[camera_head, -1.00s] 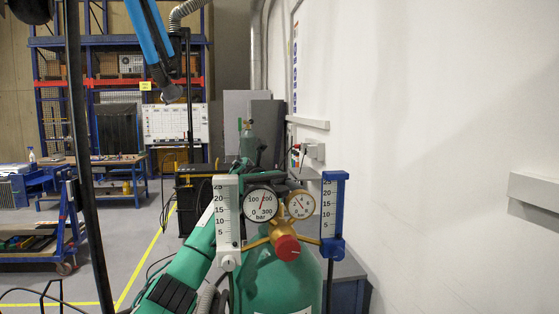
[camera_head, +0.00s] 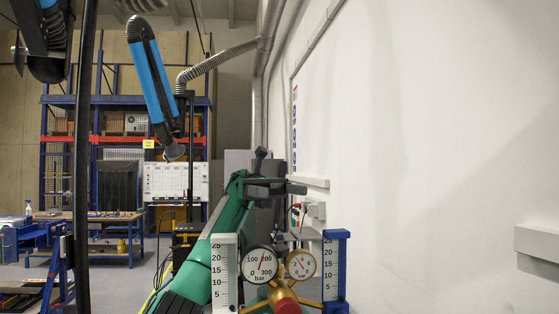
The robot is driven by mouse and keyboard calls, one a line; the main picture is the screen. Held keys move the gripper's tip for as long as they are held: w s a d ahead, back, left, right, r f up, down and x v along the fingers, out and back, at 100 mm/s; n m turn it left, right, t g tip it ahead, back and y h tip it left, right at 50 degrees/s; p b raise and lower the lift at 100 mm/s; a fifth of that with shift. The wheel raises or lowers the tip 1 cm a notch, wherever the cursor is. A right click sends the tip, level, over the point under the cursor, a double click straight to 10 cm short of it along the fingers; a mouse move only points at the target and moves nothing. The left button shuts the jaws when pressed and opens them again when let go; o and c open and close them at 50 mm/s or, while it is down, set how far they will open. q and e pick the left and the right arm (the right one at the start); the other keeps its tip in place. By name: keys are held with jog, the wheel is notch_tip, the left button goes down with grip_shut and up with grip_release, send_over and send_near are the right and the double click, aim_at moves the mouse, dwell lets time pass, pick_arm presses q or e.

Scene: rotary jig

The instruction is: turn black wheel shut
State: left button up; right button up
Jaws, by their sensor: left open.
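My left gripper (camera_head: 290,187) is dark and open, at the end of my green arm that rises from lower left. It is above the gauges and appears empty. I cannot make out the black wheel. A regulator with a bar gauge (camera_head: 259,264) and a second, smaller-scale gauge (camera_head: 301,264) sits at the bottom, with a red knob (camera_head: 286,305) cut by the frame's lower edge. A white scale (camera_head: 224,275) stands left of the gauges and a blue-backed scale (camera_head: 334,270) right of them. My right gripper is not in view.
A white wall (camera_head: 430,150) fills the right side, with a grey box (camera_head: 537,250) on it. A blue shelf rack (camera_head: 125,100) and a workbench (camera_head: 110,217) stand at the back left. A blue extraction arm (camera_head: 153,80) hangs overhead.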

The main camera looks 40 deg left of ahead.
pick_arm(q)
notch_tip(320, 180, up, 7)
jog(key=p, duration=0.2)
jog(key=shift+p, duration=0.4)
jog(key=shift+f, duration=0.15)
jog(key=n+t+b, duration=0.5)
jog(key=t+b, duration=0.3)
send_near(287, 252)
jog(key=shift+h, duration=0.4)
jog(key=d+p, duration=0.1)
jog(key=d, duration=0.1)
jog(key=d+p, duration=0.1)
jog(key=d, duration=0.2)
jog(key=w+d+p, duration=0.1)
jog(key=d, duration=0.2)
jog(key=shift+d+f+p, duration=0.2)
jog(key=shift+f+p, duration=0.15)
jog(key=shift+p, duration=0.05)
